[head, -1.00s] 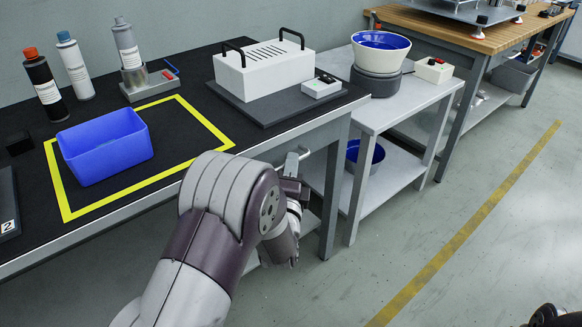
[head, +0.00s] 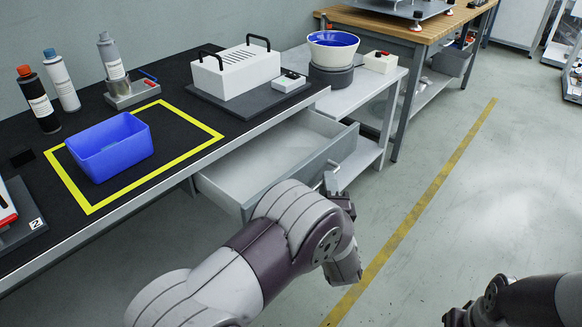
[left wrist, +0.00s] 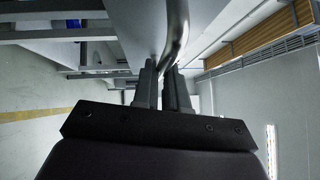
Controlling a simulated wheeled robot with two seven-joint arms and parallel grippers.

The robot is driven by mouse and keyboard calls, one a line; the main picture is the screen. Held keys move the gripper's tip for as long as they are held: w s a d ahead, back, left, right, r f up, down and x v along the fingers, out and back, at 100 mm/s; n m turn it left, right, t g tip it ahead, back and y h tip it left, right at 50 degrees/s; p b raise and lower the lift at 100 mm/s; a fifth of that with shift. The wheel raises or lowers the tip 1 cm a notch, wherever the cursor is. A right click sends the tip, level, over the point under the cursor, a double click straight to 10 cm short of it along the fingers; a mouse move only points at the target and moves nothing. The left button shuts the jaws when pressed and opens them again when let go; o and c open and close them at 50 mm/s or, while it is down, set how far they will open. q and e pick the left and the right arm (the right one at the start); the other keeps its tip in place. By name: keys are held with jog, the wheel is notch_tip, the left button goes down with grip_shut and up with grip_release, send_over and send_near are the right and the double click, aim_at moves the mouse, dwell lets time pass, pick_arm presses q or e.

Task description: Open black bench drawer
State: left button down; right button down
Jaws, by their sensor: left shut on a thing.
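The grey bench drawer (head: 262,160) is pulled out from under the black bench top (head: 175,128), and its inside looks empty. My left gripper (head: 335,187) is at the drawer's front, at its metal bar handle (head: 331,172). In the left wrist view the two fingers of my left gripper (left wrist: 166,82) are shut on the curved handle (left wrist: 176,35). My arm hides part of the drawer front in the head view. Part of my right arm shows at the lower right of the head view; its fingertips cannot be made out.
On the bench stand a blue bin (head: 112,150) inside a yellow outline, several bottles and a white box (head: 236,70) with black handles. A grey side table (head: 375,92) with a blue-white bowl (head: 332,48) stands close right of the drawer. Floor to the right is clear.

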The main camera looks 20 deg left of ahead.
pick_arm(q)
jog(key=s+d+p, duration=0.3)
jog(key=s+d, duration=0.1)
jog(key=d, duration=0.7)
jog(key=shift+s, duration=0.3)
jog(key=c, duration=1.2)
grip_release()
jog(key=shift+a, duration=0.1)
jog(key=shift+o, duration=0.2)
jog(key=p+v, duration=0.3)
jog(key=v, duration=0.9)
jog(key=shift+s+p, duration=0.25)
jog(key=shift+p, duration=0.15)
jog(key=shift+f, duration=0.15)
